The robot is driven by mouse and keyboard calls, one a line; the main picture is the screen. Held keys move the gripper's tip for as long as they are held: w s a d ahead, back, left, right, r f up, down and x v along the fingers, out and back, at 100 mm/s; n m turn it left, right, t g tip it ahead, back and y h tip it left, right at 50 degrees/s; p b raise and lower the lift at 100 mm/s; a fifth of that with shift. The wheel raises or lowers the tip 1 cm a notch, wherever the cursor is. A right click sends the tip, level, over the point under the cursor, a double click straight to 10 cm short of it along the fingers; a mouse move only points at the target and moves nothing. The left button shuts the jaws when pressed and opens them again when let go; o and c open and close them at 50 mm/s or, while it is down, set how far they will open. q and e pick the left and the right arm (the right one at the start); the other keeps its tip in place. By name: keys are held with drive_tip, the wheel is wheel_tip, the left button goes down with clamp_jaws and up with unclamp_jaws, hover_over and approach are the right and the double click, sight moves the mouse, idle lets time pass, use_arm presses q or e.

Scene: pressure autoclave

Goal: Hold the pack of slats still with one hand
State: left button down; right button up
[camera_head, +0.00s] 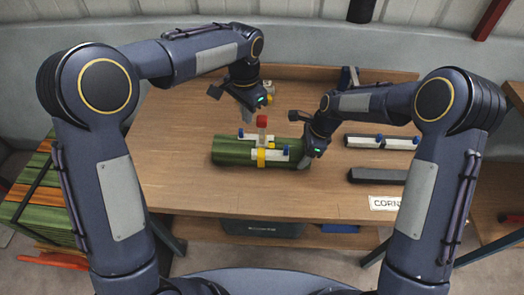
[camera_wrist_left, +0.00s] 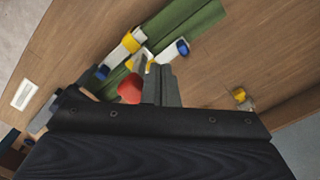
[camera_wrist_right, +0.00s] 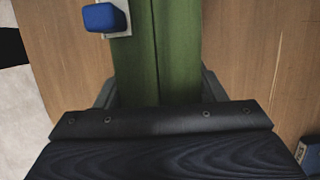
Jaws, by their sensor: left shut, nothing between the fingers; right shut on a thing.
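The pack of green slats (camera_head: 232,150) lies flat across the middle of the wooden table. White pieces with blue ends and a yellow band (camera_head: 261,157) sit on and around it, with a red-topped part (camera_head: 262,121) standing up at its middle. My right gripper (camera_head: 305,158) is shut on the right end of the pack; the right wrist view shows the green slats (camera_wrist_right: 158,60) between its fingers. My left gripper (camera_head: 259,108) is shut and empty above the pack. In the left wrist view its closed fingers (camera_wrist_left: 161,85) are beside the red part (camera_wrist_left: 130,88); I cannot tell whether they touch.
A label card (camera_head: 385,203) is at the front right edge. A stack of coloured boards (camera_head: 35,190) stands left of the table. The table's left part is clear.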

use_arm(q)
drive_tip(key=shift+f, duration=1)
idle(1.2)
idle(2.1)
drive_tip(key=shift+d, duration=0.15)
idle(0.4)
idle(2.0)
idle(0.5)
